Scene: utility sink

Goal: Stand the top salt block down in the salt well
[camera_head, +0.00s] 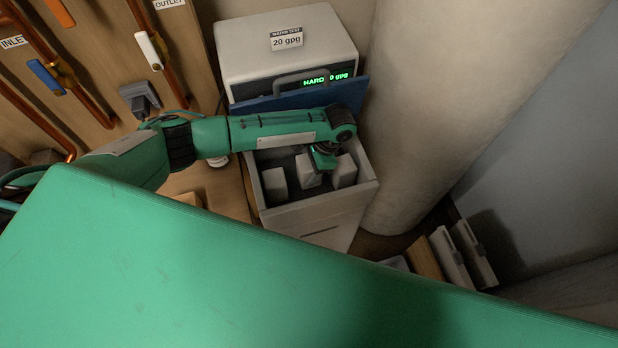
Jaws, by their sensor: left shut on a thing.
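The salt well (268,212) is the open grey bin at the front of the softener cabinet. Three pale salt blocks show in it: a left one (275,184), a middle one (308,173) and a right one (344,171). All look roughly upright. My left gripper (322,163) reaches down into the well from above, between the middle and right blocks. It is shut on a salt block, apparently the middle one; the fingertips are small and partly hidden. Block bottoms are hard to see. My right gripper is not in view.
A blue lid (265,104) stands raised behind the well, below the cabinet's green "HARD" display (328,79). A large beige tank (425,110) stands close on the right. Pale slabs (449,258) lean at lower right. Pipes and coloured valves (46,78) line the left wall.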

